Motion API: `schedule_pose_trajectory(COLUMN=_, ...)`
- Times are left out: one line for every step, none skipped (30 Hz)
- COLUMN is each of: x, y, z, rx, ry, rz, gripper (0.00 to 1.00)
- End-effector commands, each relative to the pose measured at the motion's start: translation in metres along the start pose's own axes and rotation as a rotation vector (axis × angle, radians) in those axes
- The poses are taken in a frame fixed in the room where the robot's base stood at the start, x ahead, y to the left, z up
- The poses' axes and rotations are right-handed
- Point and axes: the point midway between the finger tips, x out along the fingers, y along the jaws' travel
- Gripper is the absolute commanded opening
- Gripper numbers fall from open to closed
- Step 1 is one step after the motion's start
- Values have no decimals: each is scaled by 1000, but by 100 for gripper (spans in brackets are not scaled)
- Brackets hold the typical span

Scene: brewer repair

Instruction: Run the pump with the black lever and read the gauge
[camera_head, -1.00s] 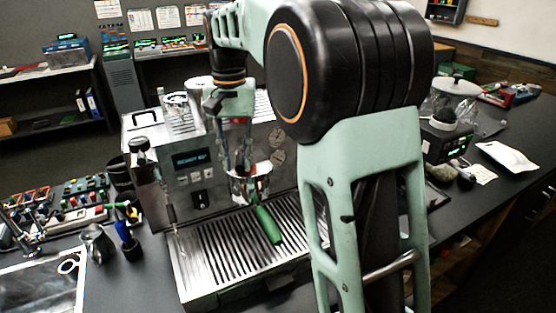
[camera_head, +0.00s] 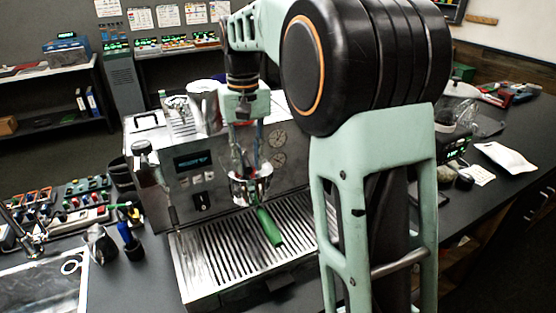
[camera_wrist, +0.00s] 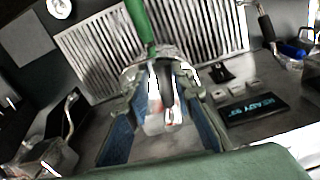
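The steel espresso machine (camera_head: 215,185) stands on the dark counter, with a lit display (camera_head: 190,160) that appears to read ready. Two round gauge dials (camera_head: 277,138) sit on its front, right of my gripper; their needles are too small to read. My gripper (camera_head: 246,165) points down in front of the machine, above the green handle (camera_head: 268,226). In the wrist view, its blue-padded fingers are apart, and a short dark lever-like piece (camera_wrist: 165,82) shows between them. I cannot tell whether it is the black lever or whether a finger touches it. The green handle (camera_wrist: 140,20) lies beyond the fingertips.
The slatted drip tray (camera_head: 215,255) extends in front of the machine. A black-knobbed wand (camera_head: 143,148) stands at its left. A small pitcher (camera_head: 100,243) and a cup of tools (camera_head: 130,242) stand left of the tray. A white packet (camera_head: 505,157) lies on the right counter.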

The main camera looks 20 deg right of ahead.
Motion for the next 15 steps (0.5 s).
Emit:
schedule_pose_trajectory(x=-2, y=4, z=0, rx=-23, ry=-1, rz=1, gripper=22)
schedule_pose_trajectory(x=-1, y=4, z=0, rx=-38, ry=-1, rz=1, gripper=22)
schedule_pose_trajectory(x=-1, y=5, z=1, rx=-52, ry=-2, rz=1, gripper=22)
schedule_pose_trajectory(x=0, y=6, z=0, rx=-64, ry=-2, rz=1, gripper=22)
schedule_pose_trajectory(x=0, y=7, z=0, rx=-77, ry=-2, rz=1, gripper=22)
schedule_pose_trajectory(x=0, y=10, z=0, rx=-101, ry=-1, rz=1, gripper=22)
schedule_pose_trajectory(x=0, y=11, z=0, rx=-120, ry=-1, rz=1, gripper=22)
schedule_pose_trajectory(x=0, y=13, z=0, rx=-138, ry=-1, rz=1, gripper=22)
schedule_pose_trajectory(x=0, y=14, z=0, rx=-159, ry=-1, rz=1, gripper=22)
schedule_pose_trajectory(x=0, y=15, z=-1, rx=-173, ry=-1, rz=1, gripper=22)
schedule_pose_trajectory(x=0, y=16, z=-1, rx=-183, ry=-1, rz=1, gripper=22)
schedule_pose_trajectory(x=0, y=17, z=-1, rx=-200, ry=-1, rz=1, gripper=22)
schedule_pose_trajectory(x=0, y=18, z=-1, rx=-215, ry=-1, rz=1, gripper=22)
schedule_pose_trajectory(x=0, y=20, z=-2, rx=-233, ry=-1, rz=1, gripper=22)
schedule_pose_trajectory(x=0, y=22, z=-2, rx=-258, ry=0, rz=1, gripper=22)
